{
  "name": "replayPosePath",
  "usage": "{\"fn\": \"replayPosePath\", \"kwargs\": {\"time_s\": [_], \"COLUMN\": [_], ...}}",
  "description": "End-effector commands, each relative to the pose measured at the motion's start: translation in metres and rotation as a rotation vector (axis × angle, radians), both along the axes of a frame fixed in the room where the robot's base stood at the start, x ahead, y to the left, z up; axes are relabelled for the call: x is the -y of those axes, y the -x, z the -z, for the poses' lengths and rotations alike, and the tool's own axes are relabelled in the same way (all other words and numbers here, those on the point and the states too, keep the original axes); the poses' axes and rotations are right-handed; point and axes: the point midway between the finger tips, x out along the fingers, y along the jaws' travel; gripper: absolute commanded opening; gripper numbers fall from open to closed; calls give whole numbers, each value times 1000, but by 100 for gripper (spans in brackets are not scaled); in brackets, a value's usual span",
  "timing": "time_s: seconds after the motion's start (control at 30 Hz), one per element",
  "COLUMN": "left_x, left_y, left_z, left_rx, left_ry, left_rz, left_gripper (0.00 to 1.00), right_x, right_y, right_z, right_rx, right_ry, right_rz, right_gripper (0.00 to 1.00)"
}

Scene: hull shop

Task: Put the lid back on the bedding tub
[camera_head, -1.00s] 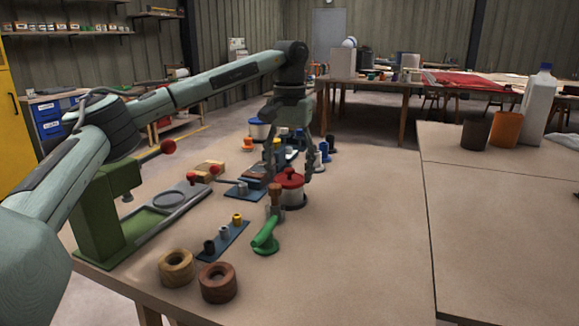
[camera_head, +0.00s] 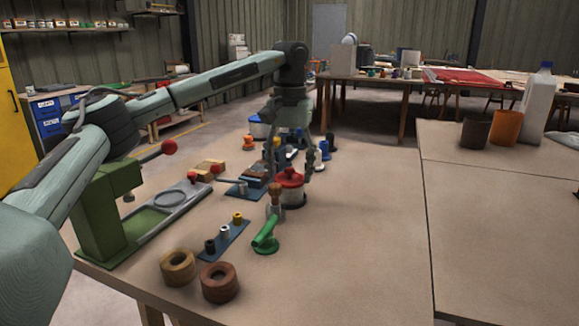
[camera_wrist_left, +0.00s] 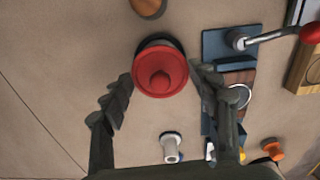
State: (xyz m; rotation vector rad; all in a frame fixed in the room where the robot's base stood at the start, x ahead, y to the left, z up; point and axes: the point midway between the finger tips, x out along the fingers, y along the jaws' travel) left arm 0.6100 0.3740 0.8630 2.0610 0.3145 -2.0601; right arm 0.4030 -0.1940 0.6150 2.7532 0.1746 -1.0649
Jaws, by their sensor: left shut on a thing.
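In the left wrist view the red lid (camera_wrist_left: 160,72) lies between the two fingertips of my left gripper (camera_wrist_left: 160,80) and hides most of the tub. I cannot tell whether the lid is fully seated. My right gripper is not in view.
A wooden-handled tool (camera_head: 275,203) and a green-handled piece (camera_head: 266,236) stand close in front of the tub. A blue rack with pegs (camera_head: 225,238), two wooden rings and a green press (camera_head: 105,210) are to the left.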

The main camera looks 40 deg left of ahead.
Motion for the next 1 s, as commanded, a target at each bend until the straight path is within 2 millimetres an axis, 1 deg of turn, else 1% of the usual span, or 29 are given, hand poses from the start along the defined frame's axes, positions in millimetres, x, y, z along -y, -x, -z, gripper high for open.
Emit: {"fn": "replayPosePath", "kwargs": {"time_s": [0.3,0.33,0.5,0.73,0.87,1.0], "left_x": [0,0,0,0,0,0], "left_y": [0,0,0,0,0,0], "left_z": [0,0,0,0,0,0], "left_rx": [0,0,0,0,0,0], "left_ry": [0,0,0,0,0,0], "left_rz": [0,0,0,0,0,0], "left_gripper": [41,64,85,85,100,100], "right_x": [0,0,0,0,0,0], "right_y": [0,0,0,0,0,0], "right_z": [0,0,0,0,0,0], "right_rx": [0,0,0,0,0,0], "right_ry": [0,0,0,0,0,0], "right_rz": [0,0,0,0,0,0], "right_gripper": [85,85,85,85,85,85]}}
